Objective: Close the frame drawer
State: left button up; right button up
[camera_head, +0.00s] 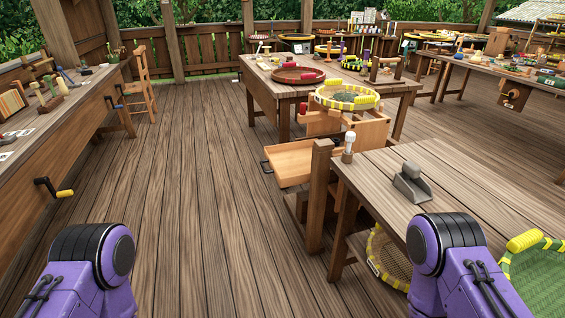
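A light wooden drawer (288,178) juts out to the left, open, from a small wooden frame (365,133) in the middle of the view. A dark handle (265,167) is on the drawer's left end. The inside that shows looks bare. Part of the drawer's right end is hidden behind a wooden post (318,190). Purple links of my two arms show at the bottom left and bottom right, well short of the drawer. Neither gripper is in the picture.
A long bench (75,108) with a crank (52,187) lines the left. The plank floor (190,200) between is clear.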

aim_at(291, 164)
jog(key=u, duration=0.55)
jog(key=i, duration=2.7)
jog(key=z, duration=0.9)
jog(key=i, duration=0.5)
jog(key=z, duration=0.4)
